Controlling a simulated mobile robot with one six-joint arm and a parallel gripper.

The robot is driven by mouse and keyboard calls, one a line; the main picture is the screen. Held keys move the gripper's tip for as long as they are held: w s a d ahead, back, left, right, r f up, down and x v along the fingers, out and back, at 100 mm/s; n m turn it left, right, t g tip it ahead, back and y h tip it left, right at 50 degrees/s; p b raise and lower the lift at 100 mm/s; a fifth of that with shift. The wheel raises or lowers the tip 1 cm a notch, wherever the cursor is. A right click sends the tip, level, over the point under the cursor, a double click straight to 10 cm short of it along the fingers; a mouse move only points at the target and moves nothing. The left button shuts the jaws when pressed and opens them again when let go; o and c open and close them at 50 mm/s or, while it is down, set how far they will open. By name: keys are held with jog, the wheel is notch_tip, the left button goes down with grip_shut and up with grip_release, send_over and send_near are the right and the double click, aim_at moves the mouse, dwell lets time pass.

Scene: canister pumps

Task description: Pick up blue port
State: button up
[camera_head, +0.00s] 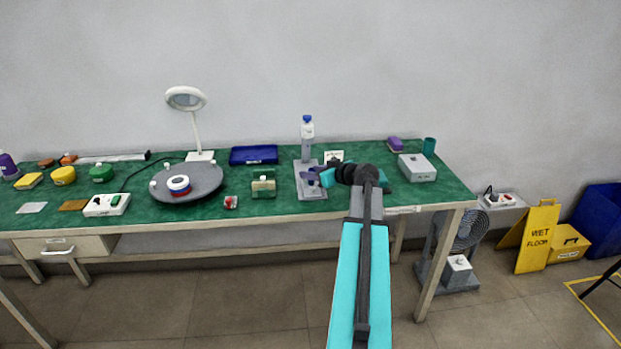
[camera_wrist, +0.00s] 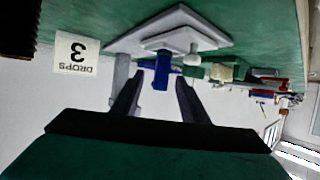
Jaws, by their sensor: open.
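The blue port (camera_wrist: 155,70) shows in the wrist view as a small blue block with a downward-hanging part, at a light grey stand (camera_wrist: 190,18) whose picture is upside down. My gripper (camera_wrist: 159,80) is open, its two dark fingertips just short of the block, one on each side; I cannot tell whether they touch it. In the head view my gripper (camera_head: 326,174) reaches over the right edge of the grey stand (camera_head: 310,191). A dark blue-purple part (camera_head: 308,174) on it is partly hidden by my gripper.
A blue-capped bottle (camera_head: 307,136) stands at the back of the grey stand. A blue tray (camera_head: 254,155) and a green-and-cream block (camera_head: 263,186) lie left. A white box (camera_head: 417,168) stands right.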

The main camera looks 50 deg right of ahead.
dwell(0.3)
jog(key=shift+p+x, duration=0.55)
jog(key=shift+x, duration=2.1)
jog(key=shift+s, duration=0.1)
grip_shut()
jog(key=shift+r, duration=0.1)
